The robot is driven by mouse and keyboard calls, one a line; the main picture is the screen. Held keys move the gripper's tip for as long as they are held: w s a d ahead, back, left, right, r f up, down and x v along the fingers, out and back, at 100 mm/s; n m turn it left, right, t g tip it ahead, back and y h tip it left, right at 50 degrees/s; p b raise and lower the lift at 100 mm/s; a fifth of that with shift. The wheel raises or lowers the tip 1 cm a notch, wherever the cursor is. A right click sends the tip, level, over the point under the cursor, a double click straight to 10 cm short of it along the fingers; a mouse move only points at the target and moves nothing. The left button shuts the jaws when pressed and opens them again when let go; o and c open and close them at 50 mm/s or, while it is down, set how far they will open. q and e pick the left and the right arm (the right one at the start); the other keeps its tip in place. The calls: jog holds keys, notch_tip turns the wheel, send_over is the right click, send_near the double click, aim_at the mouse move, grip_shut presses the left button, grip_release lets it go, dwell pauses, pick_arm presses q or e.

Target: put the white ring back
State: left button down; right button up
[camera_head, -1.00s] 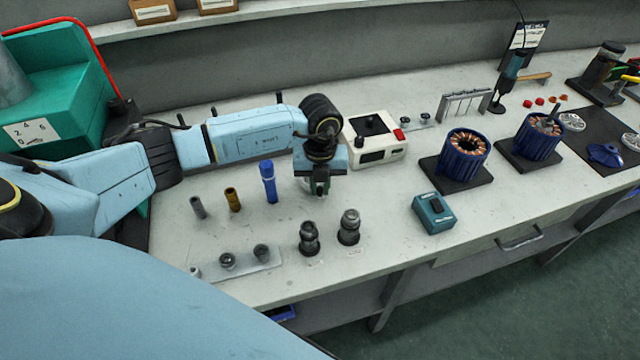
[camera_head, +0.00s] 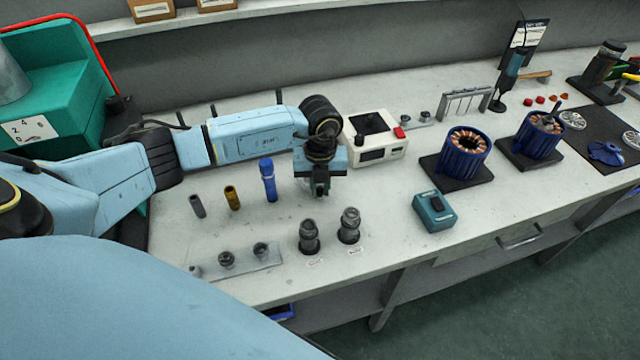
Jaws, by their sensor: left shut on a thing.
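My left gripper (camera_head: 320,188) points down over the middle of the bench, behind the two dark pump parts. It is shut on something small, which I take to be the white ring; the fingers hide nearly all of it. No white ring shows clearly elsewhere. Nearest the gripper are two dark grey, knobbed parts, one to the left (camera_head: 309,238) and one to the right (camera_head: 349,226), both upright with small labels in front. A pale metal strip (camera_head: 262,262) at front left carries dark round pieces and a small pale piece (camera_head: 195,271) at its left end. My right gripper is not in view.
A grey tube (camera_head: 197,206), a brass tube (camera_head: 232,198) and a blue cylinder (camera_head: 268,181) stand left of the gripper. A white box with a red button (camera_head: 376,140) is close behind right. A teal box (camera_head: 433,212) and blue stators (camera_head: 463,154) are farther right.

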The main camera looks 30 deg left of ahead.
pick_arm(q)
jog(key=shift+f, duration=0.2)
jog(key=c, duration=1.1)
grip_release()
jog(key=shift+r, duration=0.1)
notch_tip(320, 180, up, 6)
jog(key=p, duration=0.5)
